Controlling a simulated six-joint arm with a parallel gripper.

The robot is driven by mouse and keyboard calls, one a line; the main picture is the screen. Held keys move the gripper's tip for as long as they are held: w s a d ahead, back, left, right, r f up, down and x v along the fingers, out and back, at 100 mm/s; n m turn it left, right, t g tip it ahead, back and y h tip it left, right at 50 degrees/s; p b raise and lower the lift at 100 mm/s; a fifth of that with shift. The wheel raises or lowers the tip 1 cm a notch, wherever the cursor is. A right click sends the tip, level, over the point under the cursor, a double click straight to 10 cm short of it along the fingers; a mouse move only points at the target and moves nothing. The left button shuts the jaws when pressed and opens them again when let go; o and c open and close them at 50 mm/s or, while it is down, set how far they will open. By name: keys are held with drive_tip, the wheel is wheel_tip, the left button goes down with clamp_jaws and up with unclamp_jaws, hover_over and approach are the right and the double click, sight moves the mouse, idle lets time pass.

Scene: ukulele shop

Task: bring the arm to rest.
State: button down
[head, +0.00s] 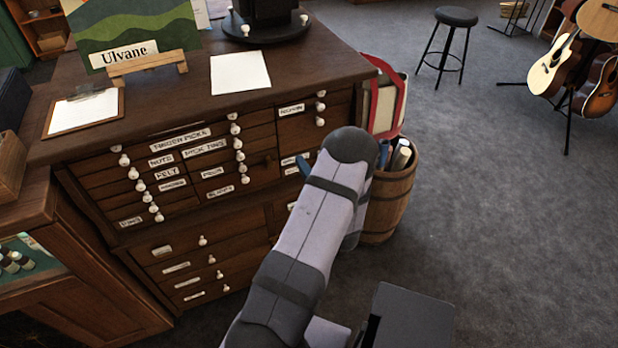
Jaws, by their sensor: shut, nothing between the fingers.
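My arm (305,235) rises from the bottom edge in the middle of the head view. Its grey links lead up to a dark rounded joint in front of the drawer cabinet's right end. My gripper's fingers do not show in this view, so I cannot see what they are near. The arm hides part of the cabinet's right-hand drawers and part of the wooden barrel (388,205).
The wooden drawer cabinet (180,190) fills the left; its top holds a clipboard (85,110), a white sheet (239,72) and an Ulvane sign (130,55). A stool (455,17) and guitars (552,68) stand back right. Carpet (500,210) is clear on the right.

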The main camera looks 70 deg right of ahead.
drive_tip(key=shift+b+v, duration=0.3)
drive_tip(key=shift+v, duration=2.05)
